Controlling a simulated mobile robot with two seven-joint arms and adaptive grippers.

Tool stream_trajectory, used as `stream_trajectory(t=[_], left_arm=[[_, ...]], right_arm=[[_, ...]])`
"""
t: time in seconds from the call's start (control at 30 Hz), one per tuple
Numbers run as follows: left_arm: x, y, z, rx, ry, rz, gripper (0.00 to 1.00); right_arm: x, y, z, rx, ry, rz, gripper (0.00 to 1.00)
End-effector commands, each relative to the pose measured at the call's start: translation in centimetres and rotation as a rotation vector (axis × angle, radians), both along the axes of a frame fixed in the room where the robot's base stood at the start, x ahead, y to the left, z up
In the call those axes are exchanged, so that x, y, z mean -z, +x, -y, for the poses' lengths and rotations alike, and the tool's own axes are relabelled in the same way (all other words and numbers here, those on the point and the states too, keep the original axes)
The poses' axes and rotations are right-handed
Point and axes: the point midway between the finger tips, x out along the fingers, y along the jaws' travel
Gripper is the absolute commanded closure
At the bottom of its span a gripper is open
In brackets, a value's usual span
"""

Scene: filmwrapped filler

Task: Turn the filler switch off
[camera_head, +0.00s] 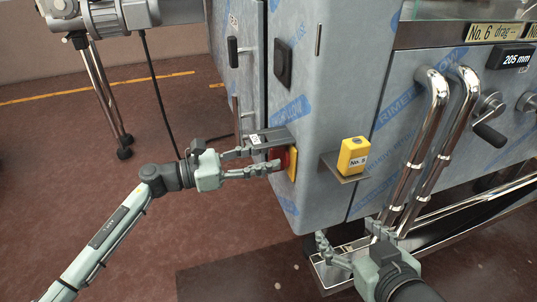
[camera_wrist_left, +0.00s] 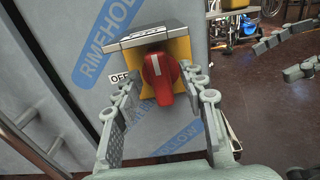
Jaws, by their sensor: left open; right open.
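The filler switch is a red rotary knob (camera_wrist_left: 158,80) on a yellow plate (camera_wrist_left: 180,50) under a small metal hood (camera_wrist_left: 150,34). Its long grip points down, with a white mark at the top. An OFF label (camera_wrist_left: 120,77) is left of the plate. In the head view the red knob (camera_head: 280,157) shows partly behind my left gripper (camera_head: 264,160). That gripper is open, its fingers on either side of the knob in the left wrist view; contact is unclear. My right gripper (camera_head: 348,246) is open and empty, low in front of the machine.
A yellow No. 5 box (camera_head: 353,155) sits on a small shelf (camera_head: 345,172) on the cabinet corner. Bent steel pipes (camera_head: 424,135) and a crank handle (camera_head: 489,133) are on the right. A black cable (camera_head: 158,90) hangs at the left.

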Motion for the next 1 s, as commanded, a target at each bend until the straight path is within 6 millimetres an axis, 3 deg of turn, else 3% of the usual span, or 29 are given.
stream_trajectory(t=[0.13,0.4,0.73,1.0], left_arm=[[-0.01,0.32,1.05,0.001,0.000,0.000,0.59],[0.02,0.37,1.23,0.000,0.000,-0.001,0.59],[0.02,0.37,1.20,0.000,0.000,-0.001,0.98],[0.00,0.37,1.17,0.000,-0.003,-0.010,1.00]], right_arm=[[0.43,-0.21,0.38,0.007,-0.010,-0.023,0.21],[0.56,-0.25,0.45,0.008,-0.012,-0.029,0.21],[0.54,-0.24,0.47,0.009,-0.012,-0.027,0.21],[0.53,-0.25,0.47,0.009,-0.012,-0.028,0.21]])
